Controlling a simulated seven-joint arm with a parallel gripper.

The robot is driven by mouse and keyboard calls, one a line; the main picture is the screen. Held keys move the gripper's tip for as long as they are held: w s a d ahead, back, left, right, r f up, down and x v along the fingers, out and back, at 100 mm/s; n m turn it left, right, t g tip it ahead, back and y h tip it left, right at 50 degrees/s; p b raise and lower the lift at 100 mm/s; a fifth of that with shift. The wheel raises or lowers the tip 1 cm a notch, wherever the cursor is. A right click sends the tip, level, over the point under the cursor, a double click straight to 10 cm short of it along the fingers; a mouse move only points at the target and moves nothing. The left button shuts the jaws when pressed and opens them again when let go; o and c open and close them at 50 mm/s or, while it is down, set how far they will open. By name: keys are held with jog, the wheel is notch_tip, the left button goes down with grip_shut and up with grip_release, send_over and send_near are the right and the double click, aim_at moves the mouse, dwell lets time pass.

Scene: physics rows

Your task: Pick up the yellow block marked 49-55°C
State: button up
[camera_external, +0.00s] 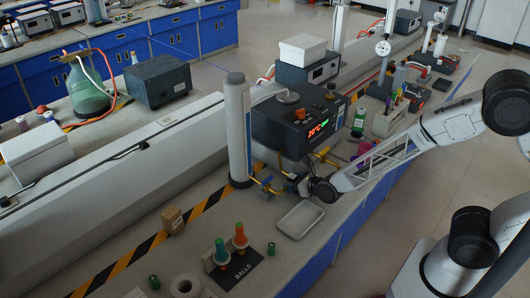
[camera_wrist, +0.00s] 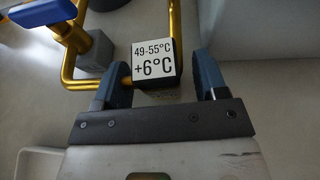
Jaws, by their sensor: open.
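The block (camera_wrist: 154,62) marked "49-55°C +6°C" shows in the wrist view just beyond the jaws, near the middle. Its labelled face is white with black print, and its visible side looks dark; I see no clear yellow on the block itself. My gripper (camera_wrist: 163,75) is open, with one blue finger on each side of the block. The left finger looks very close to it, while a gap shows on the right. I cannot tell whether either touches. In the external view my gripper (camera_external: 299,183) is low over the bench, and the block cannot be made out.
Golden pipes (camera_wrist: 68,62) run left of and behind the block, with a blue handle (camera_wrist: 40,13) and a grey block (camera_wrist: 95,52) beside them. In the external view a shallow tray (camera_external: 300,220) lies in front of my gripper, and a heater box (camera_external: 297,125) stands behind.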

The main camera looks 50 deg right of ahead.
aim_at(289, 175)
jog(key=shift+c, duration=0.3)
jog(key=c, duration=1)
jog(key=shift+r, duration=0.85)
notch_tip(289, 175, up, 2)
jog(key=shift+r, duration=0.1)
jog(key=s+d, duration=0.1)
jog(key=s, duration=0.9)
jog(key=s+d+r, duration=0.1)
jog(key=s, duration=0.4)
jog(key=shift+s+d, duration=0.35)
jog(key=shift+s, duration=0.05)
